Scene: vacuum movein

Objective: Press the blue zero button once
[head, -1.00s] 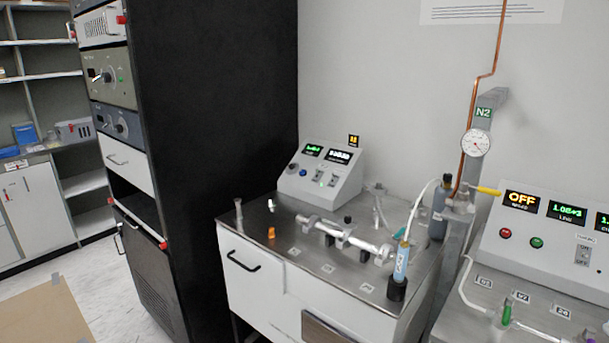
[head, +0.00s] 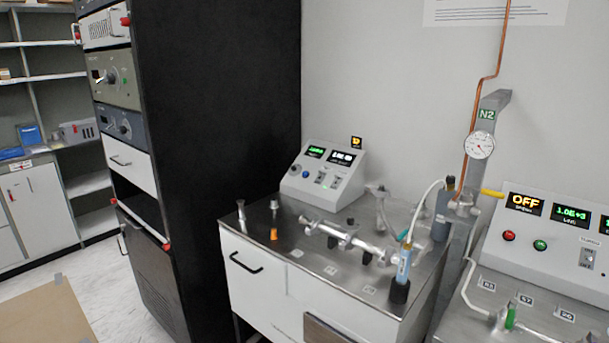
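A small grey sloped console (head: 322,180) stands at the back of a steel-topped cabinet against the wall. It has two small lit displays in its upper part. Below them, at the left of its face, is a small round blue button (head: 306,174); its label is too small to read. Switches sit to its right. Neither my left nor my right gripper is in view, so nothing of mine touches the console here.
A metal tube assembly (head: 345,237) lies across the steel bench top (head: 320,262) in front of the console. A blue-labelled tube (head: 403,265) stands at the right. A tall black rack (head: 220,150) is at left. A larger console (head: 550,236) is at right.

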